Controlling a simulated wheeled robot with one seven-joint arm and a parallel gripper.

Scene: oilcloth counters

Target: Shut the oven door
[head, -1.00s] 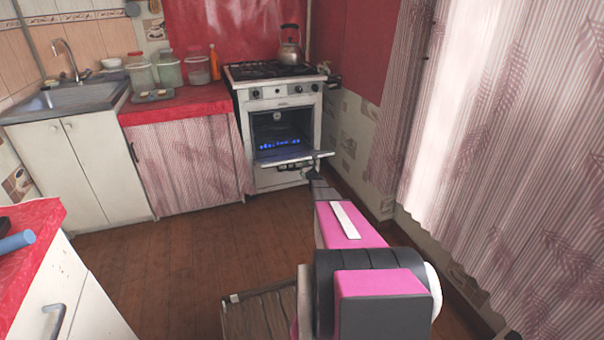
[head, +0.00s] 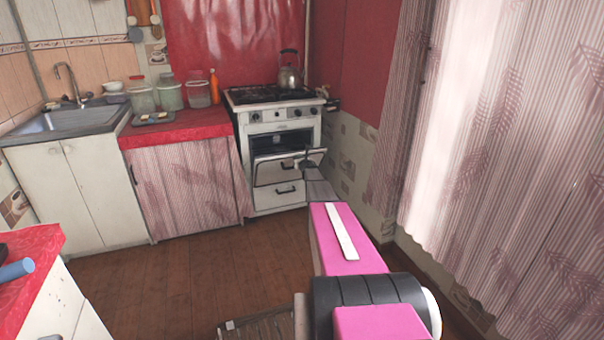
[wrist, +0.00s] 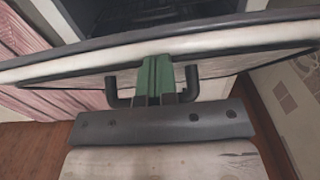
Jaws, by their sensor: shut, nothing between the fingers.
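The white oven (head: 252,126) stands against the back wall in the head view. Its door (head: 268,172) is partly open, tilted up with its top edge leaning out, and a dark gap shows above it. My gripper (head: 308,164) is at the right part of the door's front. In the wrist view the door's rim (wrist: 70,65) crosses the picture, with a black handle (wrist: 112,92) below it. My green fingers (wrist: 155,80) are shut and empty, between the handle's two ends and against or very near the door. Exact contact is unclear.
A kettle (head: 289,72) stands on the stove top. A drawer (head: 268,197) is below the oven door. A red counter (head: 180,130) with jars adjoins on the left, and a curtain (head: 500,150) hangs on the right. Wooden floor (head: 170,270) is clear in the middle.

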